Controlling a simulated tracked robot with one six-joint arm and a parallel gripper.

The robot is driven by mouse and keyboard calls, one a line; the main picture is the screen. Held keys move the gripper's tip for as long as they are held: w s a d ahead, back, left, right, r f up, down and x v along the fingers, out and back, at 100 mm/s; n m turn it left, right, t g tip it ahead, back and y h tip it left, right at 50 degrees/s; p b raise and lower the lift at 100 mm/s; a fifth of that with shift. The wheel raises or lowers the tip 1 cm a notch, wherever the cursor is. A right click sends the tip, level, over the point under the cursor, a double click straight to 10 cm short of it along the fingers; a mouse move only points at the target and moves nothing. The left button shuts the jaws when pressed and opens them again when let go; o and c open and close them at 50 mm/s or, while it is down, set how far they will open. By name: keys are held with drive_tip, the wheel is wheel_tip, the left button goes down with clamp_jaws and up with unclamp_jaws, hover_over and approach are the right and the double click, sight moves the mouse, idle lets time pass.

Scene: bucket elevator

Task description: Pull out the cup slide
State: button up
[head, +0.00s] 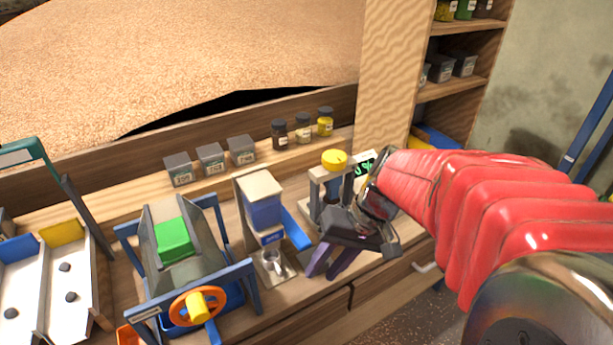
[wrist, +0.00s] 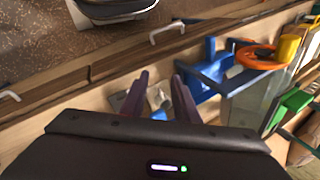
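A dispenser with a blue body (head: 264,214) and a pale top stands on the bench in the head view. A small metal cup (head: 273,262) sits at its foot on a light metal plate (head: 283,276), which looks like the cup slide. My gripper (head: 322,274) points down just right of the cup and plate, apart from them in the head view. In the wrist view its purple fingers (wrist: 160,77) are spread with nothing held. The cup (wrist: 156,98) shows beyond and between them, partly hidden by the gripper body.
A machine with an orange wheel (head: 193,306) and green block (head: 173,239) stands left of the dispenser. A yellow-topped device (head: 334,160) is behind my gripper. Boxes and jars line the back ledge. A drawer handle (head: 426,267) is on the bench front.

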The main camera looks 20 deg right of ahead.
drive_tip(key=d+f+m+t+y, duration=0.1)
drive_tip(key=d+f+m+t, duration=0.2)
drive_tip(key=d, duration=0.5)
drive_tip(key=w+d+f+m+t+y, duration=0.1)
drive_tip(key=d+f+m+t, duration=0.2)
drive_tip(key=d, duration=0.6)
drive_tip(key=w+d+f+m+t+y, duration=0.1)
drive_tip(key=d+f+m+t, duration=0.2)
drive_tip(key=d, duration=0.6)
wheel_tip(320, 180, down, 4)
drive_tip(key=t, duration=0.2)
drive_tip(key=shift+w+d+r+m+t, duration=0.15)
drive_tip(key=shift+w+r+m+t, duration=0.15)
drive_tip(key=shift+t, duration=0.1)
drive_tip(key=x, duration=1.3)
drive_tip(key=shift+w+a, duration=0.25)
drive_tip(key=shift+a, duration=0.15)
clamp_jaws()
drive_tip(key=shift+f, duration=0.1)
